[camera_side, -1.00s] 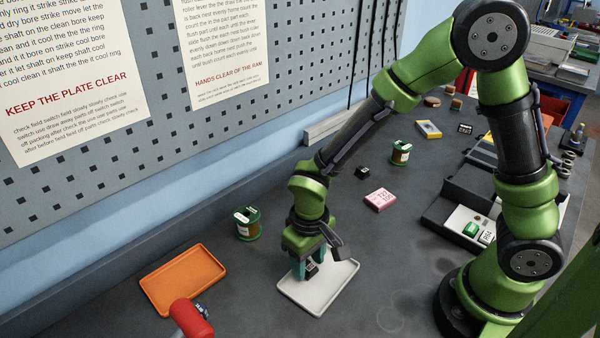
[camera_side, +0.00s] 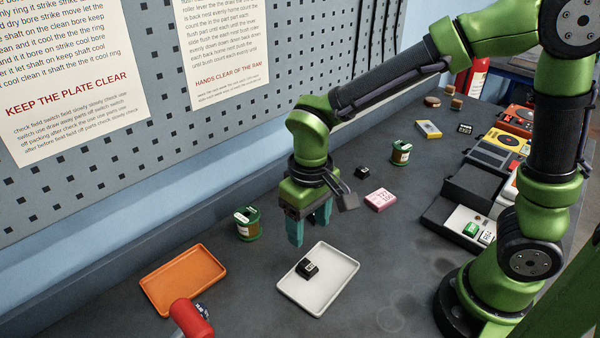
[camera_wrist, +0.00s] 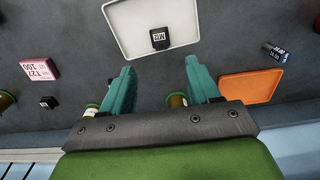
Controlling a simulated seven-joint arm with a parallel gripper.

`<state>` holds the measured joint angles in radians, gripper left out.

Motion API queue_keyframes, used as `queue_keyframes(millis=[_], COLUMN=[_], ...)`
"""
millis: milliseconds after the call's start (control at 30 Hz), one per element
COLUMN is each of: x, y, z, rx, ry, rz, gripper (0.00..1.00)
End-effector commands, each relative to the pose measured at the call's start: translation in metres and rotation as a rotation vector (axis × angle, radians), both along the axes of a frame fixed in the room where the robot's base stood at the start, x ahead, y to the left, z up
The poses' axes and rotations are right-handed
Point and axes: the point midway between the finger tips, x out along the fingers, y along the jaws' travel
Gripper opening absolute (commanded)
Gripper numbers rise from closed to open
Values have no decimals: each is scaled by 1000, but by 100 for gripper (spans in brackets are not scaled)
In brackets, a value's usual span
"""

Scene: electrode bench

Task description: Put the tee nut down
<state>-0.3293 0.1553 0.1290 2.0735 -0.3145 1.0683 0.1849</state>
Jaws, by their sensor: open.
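The tee nut appears to be the small black block (camera_side: 307,268) with a pale label. It lies in the white tray (camera_side: 340,277), toward its left side. It also shows in the wrist view (camera_wrist: 160,39), near the tray's edge closest to my gripper. My gripper (camera_side: 309,231) is open and empty, with its teal fingers apart, above and behind the tray. In the wrist view the two fingertips (camera_wrist: 160,73) stand apart with nothing between them. The block is clear of both fingers.
An orange tray (camera_side: 182,277) lies to the left, with a red-handled tool (camera_side: 190,318) in front. A green-and-brown spool (camera_side: 247,223) stands behind the white tray. A pink box (camera_side: 380,199) and a small black cube (camera_side: 362,172) lie to the right.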

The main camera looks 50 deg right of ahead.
Motion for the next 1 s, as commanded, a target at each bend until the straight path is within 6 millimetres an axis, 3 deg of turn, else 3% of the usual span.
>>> queue_keyframes(millis=[167,267,600,800,1000], x=[-1,-3,-43,-64,-69], y=[-2,-13,-88,-110,-114], z=[17,32,105,121,124], rx=[5,30,212,273,287], ry=[-8,-49,-398,-551,-590], rz=[-6,-35,-251,-327,-343], gripper=[61,61,61,61,61])
